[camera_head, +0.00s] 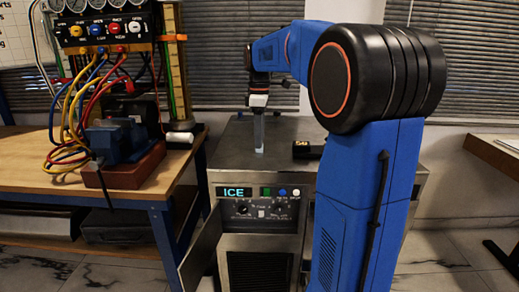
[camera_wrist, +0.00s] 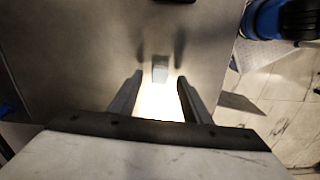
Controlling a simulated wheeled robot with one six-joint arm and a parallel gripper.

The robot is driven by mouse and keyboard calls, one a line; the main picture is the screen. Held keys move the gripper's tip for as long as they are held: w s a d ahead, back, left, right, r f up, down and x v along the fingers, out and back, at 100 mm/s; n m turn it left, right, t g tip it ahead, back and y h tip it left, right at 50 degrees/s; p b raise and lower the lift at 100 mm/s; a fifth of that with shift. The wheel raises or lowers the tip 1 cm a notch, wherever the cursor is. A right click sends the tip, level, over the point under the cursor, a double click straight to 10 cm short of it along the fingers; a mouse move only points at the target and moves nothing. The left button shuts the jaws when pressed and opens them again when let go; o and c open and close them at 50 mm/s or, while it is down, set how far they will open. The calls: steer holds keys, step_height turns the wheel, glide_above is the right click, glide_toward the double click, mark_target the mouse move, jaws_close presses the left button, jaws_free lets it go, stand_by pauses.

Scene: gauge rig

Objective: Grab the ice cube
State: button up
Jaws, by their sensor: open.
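A small pale grey ice cube (camera_wrist: 160,71) sits on the grey metal top of the ice machine (camera_head: 285,128). In the wrist view it lies between and slightly beyond the fingertips, with a gap on either side. My gripper (camera_wrist: 160,80) is open and empty, pointing down at the metal top; in the head view my gripper (camera_head: 258,128) is seen edge-on with its tips close to the surface. In that view a pale patch at the tips may be the cube, but I cannot tell for sure.
A black block (camera_head: 307,149) lies on the machine top, right of my gripper. A wooden workbench (camera_head: 30,155) with a gauge rig (camera_head: 105,40) and coloured hoses stands at the left. Another table (camera_head: 495,150) is at the right edge. The metal around the cube is clear.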

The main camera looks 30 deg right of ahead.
steer(key=shift+f, duration=1.15)
jaws_close()
